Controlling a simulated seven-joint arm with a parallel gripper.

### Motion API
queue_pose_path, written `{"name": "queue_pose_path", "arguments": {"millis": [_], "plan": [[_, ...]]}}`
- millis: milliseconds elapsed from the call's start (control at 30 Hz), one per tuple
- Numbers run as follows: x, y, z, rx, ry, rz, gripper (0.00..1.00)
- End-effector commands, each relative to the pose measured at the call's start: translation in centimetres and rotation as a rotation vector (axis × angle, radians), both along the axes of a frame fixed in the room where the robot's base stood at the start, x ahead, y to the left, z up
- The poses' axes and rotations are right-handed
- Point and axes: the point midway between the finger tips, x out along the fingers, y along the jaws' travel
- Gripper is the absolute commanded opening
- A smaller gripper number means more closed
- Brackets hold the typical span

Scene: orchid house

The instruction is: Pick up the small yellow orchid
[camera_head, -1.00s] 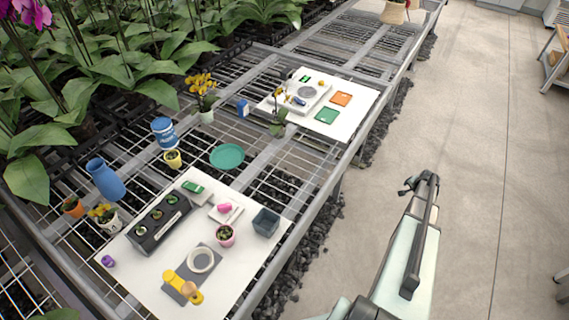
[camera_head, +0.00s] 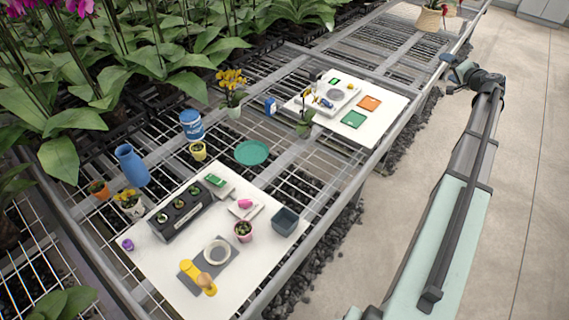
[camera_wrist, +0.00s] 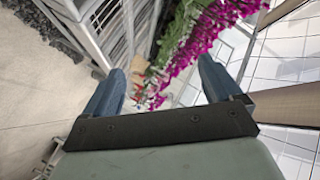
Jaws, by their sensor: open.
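Two yellow-flowered orchids stand on the mesh bench in the head view. One orchid (camera_head: 231,82) has a pale pot and stands upright beyond the teal plate. A shorter yellow-flowered plant (camera_head: 129,197) in a light pot is at the left, by the white board. I cannot tell for certain which is the small one. My gripper (camera_head: 457,73) is at the upper right, over the aisle beside the bench, far from both. In the wrist view its blue fingers (camera_wrist: 163,84) are spread with nothing between them; neither yellow orchid is identifiable there.
A near white board (camera_head: 165,265) carries a dark planter, a scale-like device and small pots. A blue jug (camera_head: 132,165), a blue-and-white tub (camera_head: 191,125) and a teal plate (camera_head: 251,152) stand nearby. A far white board (camera_head: 378,128) holds coloured squares. The aisle floor (camera_head: 530,170) is clear.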

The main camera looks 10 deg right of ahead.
Motion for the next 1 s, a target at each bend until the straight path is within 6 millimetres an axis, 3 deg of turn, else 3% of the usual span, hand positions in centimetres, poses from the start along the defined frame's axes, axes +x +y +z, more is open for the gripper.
{"name": "queue_pose_path", "arguments": {"millis": [33,133,200,300,367,467,667,1000], "plan": [[1.0,1.9,3.4,-0.002,-0.056,0.039,0.92],[2.7,6.7,9.5,0.015,-0.165,0.127,0.92],[3.9,11.6,13.3,0.054,-0.233,0.204,0.92],[5.1,17.9,16.0,0.134,-0.28,0.299,0.92],[5.7,21.6,16.7,0.189,-0.286,0.351,0.92],[6.4,27.6,16.7,0.288,-0.267,0.429,0.92],[6.9,39.1,14.5,0.498,-0.155,0.564,0.92],[4.4,57.8,7.3,0.826,0.191,0.71,0.92]]}}
